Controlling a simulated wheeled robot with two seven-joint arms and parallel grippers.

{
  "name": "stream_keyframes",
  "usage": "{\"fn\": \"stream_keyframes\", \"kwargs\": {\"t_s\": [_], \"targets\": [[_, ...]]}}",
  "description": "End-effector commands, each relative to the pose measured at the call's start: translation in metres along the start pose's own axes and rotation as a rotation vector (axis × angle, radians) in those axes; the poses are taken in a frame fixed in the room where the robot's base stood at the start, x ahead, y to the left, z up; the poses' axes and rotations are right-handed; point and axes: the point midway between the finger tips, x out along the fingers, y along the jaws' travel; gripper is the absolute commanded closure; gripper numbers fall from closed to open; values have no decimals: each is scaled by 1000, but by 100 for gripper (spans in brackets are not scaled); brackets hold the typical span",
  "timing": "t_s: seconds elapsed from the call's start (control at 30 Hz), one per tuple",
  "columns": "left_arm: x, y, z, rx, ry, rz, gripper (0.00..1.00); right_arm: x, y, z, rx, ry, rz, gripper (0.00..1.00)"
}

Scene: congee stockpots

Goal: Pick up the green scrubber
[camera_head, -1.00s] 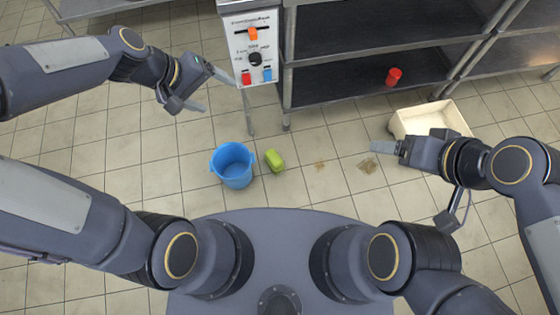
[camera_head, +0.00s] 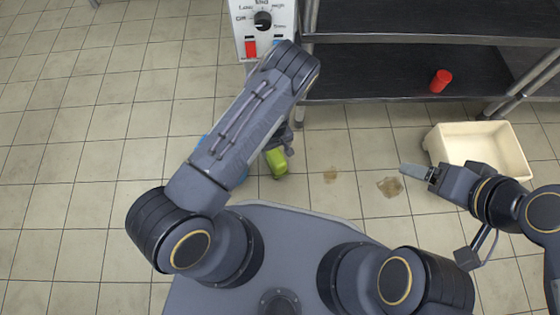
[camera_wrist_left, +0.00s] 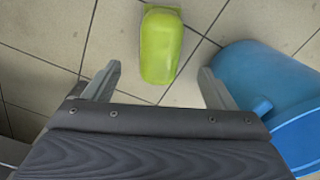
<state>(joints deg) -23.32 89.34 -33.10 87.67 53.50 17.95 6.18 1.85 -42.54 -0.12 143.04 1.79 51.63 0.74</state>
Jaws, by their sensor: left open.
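The green scrubber (camera_head: 277,161) lies on the tiled floor, partly hidden by my left arm in the head view. In the left wrist view the scrubber (camera_wrist_left: 161,46) is a yellow-green block just beyond the fingertips, between their lines. My left gripper (camera_wrist_left: 154,80) is open and empty, with its two fingers apart and the scrubber not between them. In the head view the left gripper is mostly hidden behind its own arm, above the scrubber. My right gripper (camera_head: 417,172) is at the right, far from the scrubber; its jaw opening is not clear.
A cream tub (camera_head: 447,146) and brown stains (camera_head: 390,187) are at the right. A metal shelf (camera_head: 380,72) holds a red can (camera_head: 440,81). The left floor is clear.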

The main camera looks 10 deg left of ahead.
Motion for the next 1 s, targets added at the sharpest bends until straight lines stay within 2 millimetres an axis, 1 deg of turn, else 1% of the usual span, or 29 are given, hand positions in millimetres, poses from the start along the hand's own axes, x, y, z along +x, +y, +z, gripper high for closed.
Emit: {"fn": "stream_keyframes", "kwargs": {"t_s": [0.03,0.27,0.4,0.5,0.63,0.83,0.87,1.0], "targets": [[8,-1,0,2,2,-3,22,3,2,2,0,0,0,23],[35,-1,0,2,0,-3,22,15,7,7,0,1,0,23],[58,-1,-1,3,-2,-3,22,29,13,14,0,0,0,23],[70,0,-2,3,-1,-2,22,33,15,17,0,0,0,23],[77,-1,-1,3,-1,-1,22,35,16,18,0,0,0,23],[76,0,-1,3,-2,-1,22,34,16,17,0,1,0,23],[76,0,-1,3,-2,-1,23,34,16,17,0,1,0,23],[76,0,-1,3,-2,-1,41,34,16,17,0,0,0,23]]}}
